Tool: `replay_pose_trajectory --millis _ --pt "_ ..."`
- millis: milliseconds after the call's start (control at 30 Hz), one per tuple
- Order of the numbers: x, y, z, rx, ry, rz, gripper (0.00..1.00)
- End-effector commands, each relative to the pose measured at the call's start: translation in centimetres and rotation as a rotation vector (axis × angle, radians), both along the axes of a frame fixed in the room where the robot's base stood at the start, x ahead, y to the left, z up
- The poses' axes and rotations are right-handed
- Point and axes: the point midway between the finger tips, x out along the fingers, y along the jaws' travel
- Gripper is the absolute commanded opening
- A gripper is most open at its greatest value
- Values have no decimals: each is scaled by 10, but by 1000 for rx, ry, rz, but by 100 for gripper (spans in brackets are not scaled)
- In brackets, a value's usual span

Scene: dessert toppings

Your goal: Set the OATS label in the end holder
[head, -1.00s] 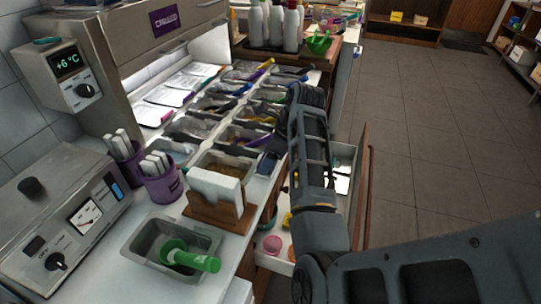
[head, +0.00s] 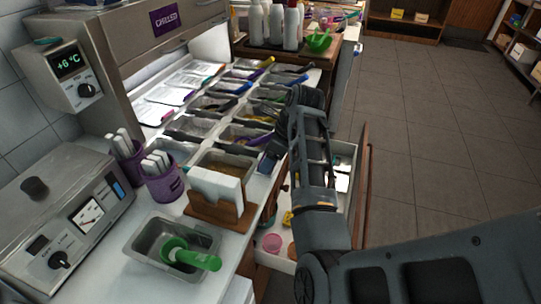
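My arm reaches up from the lower right, and its wrist bends down at the front edge of the topping counter. A small dark blue piece (head: 268,162) shows left of the wrist beside the nearest bin. I cannot tell if it is part of my gripper or something at the edge. My fingertips are hidden behind my arm links, so their opening and any hold are not visible. The nearest bin (head: 228,165) holds tan-brown grains. I cannot make out the OATS label or the end holder, and no label text is readable on the bins.
An open drawer (head: 345,152) under the counter holds a pink cup (head: 271,243) and small items. A wooden holder (head: 222,212) with white cards and a metal tray (head: 150,240) with a green scoop (head: 190,257) stand nearer. Bottles (head: 274,25) stand behind. The floor at right is clear.

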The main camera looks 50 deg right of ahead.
Motion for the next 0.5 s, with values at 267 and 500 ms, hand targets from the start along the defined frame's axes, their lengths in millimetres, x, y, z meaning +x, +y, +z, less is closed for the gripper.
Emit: replay_pose_trajectory --millis 267,500 --pt "0 0 0 0 0 0 40" --pt "0 0 0 0 0 0 80"
